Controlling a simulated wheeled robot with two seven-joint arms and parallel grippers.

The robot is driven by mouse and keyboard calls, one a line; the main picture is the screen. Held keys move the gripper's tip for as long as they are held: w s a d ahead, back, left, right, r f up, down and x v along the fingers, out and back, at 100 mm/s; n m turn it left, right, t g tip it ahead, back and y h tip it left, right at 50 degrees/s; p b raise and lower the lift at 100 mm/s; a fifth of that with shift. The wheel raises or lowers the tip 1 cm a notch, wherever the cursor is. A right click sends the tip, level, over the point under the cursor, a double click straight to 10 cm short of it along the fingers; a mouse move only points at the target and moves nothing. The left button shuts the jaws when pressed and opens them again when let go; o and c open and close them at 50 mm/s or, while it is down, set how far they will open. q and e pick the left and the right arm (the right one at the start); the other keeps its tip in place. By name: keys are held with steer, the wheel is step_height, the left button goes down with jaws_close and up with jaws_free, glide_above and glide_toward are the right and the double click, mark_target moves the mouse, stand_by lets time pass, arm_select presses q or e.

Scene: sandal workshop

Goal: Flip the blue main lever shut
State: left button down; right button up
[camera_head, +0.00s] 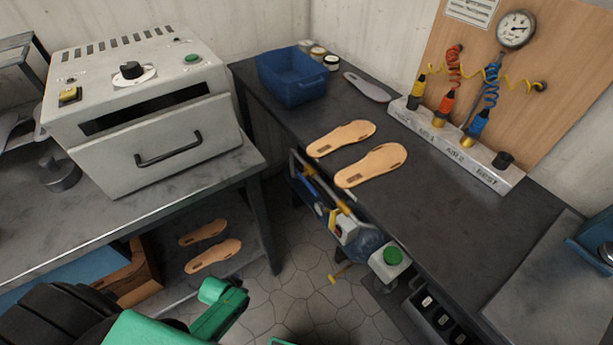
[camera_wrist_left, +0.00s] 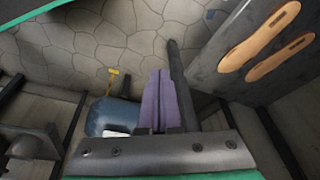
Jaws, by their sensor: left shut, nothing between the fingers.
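A slim blue part (camera_head: 308,186), possibly the blue main lever, shows on the pipework under the front edge of the right bench in the head view. It is too small to tell whether it stands open or shut. In the left wrist view my left gripper (camera_wrist_left: 167,75) is shut and empty, pointing down over the floor, apart from the benches. I cannot make out its fingertips in the head view, where my green left arm comes in at the bottom left. My right gripper is not in view.
A blue tank (camera_wrist_left: 108,118) stands under the right bench (camera_head: 430,215). The bench holds two tan soles (camera_head: 372,166), a blue bin (camera_head: 292,78) and an air-tool rack (camera_head: 455,148). A grey oven (camera_head: 140,110) sits on the left bench. Open floor (camera_head: 300,290) lies between the benches.

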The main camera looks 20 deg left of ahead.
arm_select(q)
steer(key=w+d+r+m+t+h+p, duration=0.1)
steer(key=w+r+t+h+p, duration=0.15)
steer(key=w+r, duration=1.45)
steer(key=w+d+r+m+h+p, duration=0.1)
steer(key=d+r, duration=0.3)
steer(key=r, duration=0.9)
steer(key=w+d+r+m+h+p, duration=0.1)
steer(key=d+r+m, duration=0.3)
steer(key=r, duration=1)
steer(key=shift+d+r+t+h+p, duration=0.15)
steer(key=shift+d+t+h+p, duration=0.3)
steer(key=shift+d+h+p, duration=0.15)
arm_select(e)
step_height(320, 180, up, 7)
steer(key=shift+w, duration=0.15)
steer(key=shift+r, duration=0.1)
